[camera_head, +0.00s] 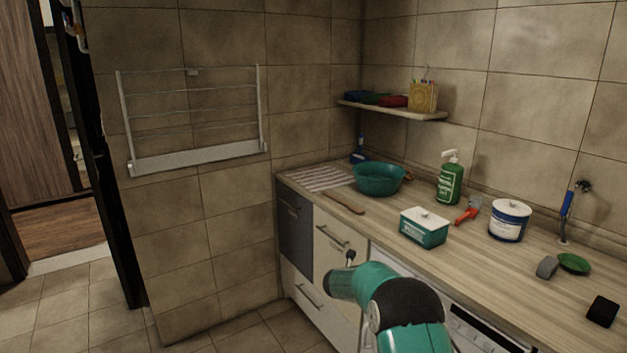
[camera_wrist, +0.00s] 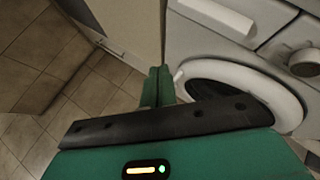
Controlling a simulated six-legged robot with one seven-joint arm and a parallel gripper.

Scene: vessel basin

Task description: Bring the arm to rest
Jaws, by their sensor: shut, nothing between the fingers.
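My gripper (camera_wrist: 157,86) shows in the wrist view as two green fingers pressed together, with nothing between them. It points down over the floor, in front of the cabinet side and the washing machine. In the head view my teal arm is bent at the bottom centre, below the counter's front edge. The fingers cannot be made out clearly there. The washing machine's round door (camera_wrist: 268,92) is just right of the fingers in the wrist view; I cannot tell the exact gap.
Drawers (camera_head: 331,250) stand below. A drying rack (camera_head: 192,120) hangs on the wall. The floor at left (camera_head: 70,300) is clear.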

